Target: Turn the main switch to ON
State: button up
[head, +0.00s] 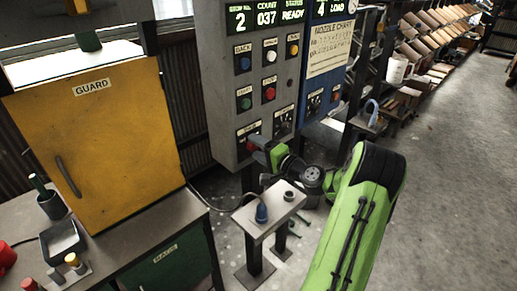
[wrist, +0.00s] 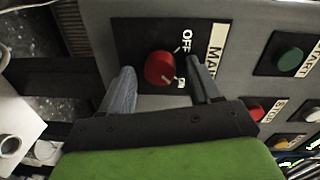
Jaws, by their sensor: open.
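The main switch is a red rotary knob (wrist: 158,67) on a black plate on the grey panel, in the wrist view. The word OFF stands above right of it, and a second small label by its lower right edge is partly hidden by a finger. I cannot tell for certain which way the knob points. My gripper (wrist: 162,85) is open, one finger on each side of the knob in the picture. Whether the fingers touch it is unclear. In the head view my gripper (head: 257,146) is at the panel's lower left and hides most of the switch.
The grey control panel (head: 212,75) carries several buttons above the switch. A yellow guard door (head: 125,150) is at the left. Open floor (head: 450,200) lies at the right.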

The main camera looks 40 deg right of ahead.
jog(key=s, duration=1.5)
jog(key=shift+s+d+r, duration=0.25)
jog(key=shift+s+r, duration=0.15)
jog(key=shift+r, duration=0.05)
